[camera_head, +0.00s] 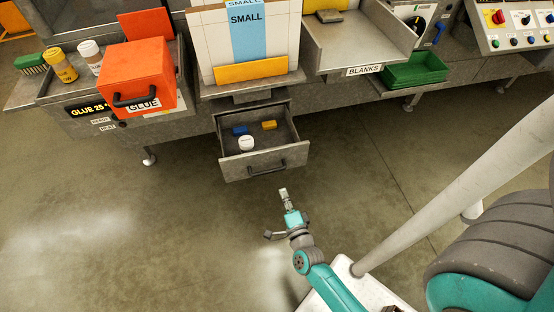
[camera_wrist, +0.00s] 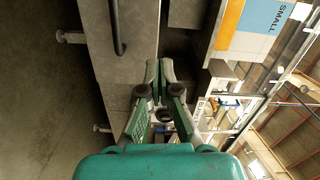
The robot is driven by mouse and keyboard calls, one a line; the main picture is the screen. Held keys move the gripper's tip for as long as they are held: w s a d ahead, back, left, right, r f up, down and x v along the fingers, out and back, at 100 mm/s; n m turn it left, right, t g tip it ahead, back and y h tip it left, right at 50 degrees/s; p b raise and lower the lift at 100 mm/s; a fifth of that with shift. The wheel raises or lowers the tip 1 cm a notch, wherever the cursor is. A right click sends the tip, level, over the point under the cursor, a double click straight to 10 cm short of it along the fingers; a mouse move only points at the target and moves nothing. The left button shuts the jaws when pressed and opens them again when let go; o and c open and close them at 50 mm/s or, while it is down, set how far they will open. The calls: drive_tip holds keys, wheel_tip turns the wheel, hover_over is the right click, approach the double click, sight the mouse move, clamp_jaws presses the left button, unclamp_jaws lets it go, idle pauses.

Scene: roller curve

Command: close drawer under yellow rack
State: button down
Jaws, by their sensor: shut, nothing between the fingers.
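A grey metal drawer (camera_head: 240,172) stands pulled open below the rack with a yellow front strip (camera_head: 250,70) and a blue "SMALL" label. The drawer has a dark bar handle (camera_head: 267,168) on its front. It holds a blue block (camera_head: 240,130), a yellow block (camera_head: 269,125) and a white-lidded jar (camera_head: 247,144). My gripper (camera_head: 284,193) is shut and empty, in front of the drawer and slightly right of the handle, apart from it in the head view. In the wrist view, the drawer front (camera_wrist: 110,75) and handle (camera_wrist: 117,28) show beyond my shut fingertips (camera_wrist: 165,65), picture turned sideways.
The floor (camera_head: 180,230) before the drawer is clear.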

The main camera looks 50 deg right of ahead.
sight(273, 151)
drive_tip(key=shift+m+h, duration=0.4)
drive_tip(key=shift+m, duration=0.5)
drive_tip(key=x, duration=0.5)
drive_tip(key=f+x, duration=0.1)
drive_tip(key=x, duration=0.5)
drive_tip(key=d+x, duration=0.1)
drive_tip(key=x, duration=0.4)
drive_tip(key=shift+d+f, duration=0.1)
drive_tip(key=shift+f, duration=0.05)
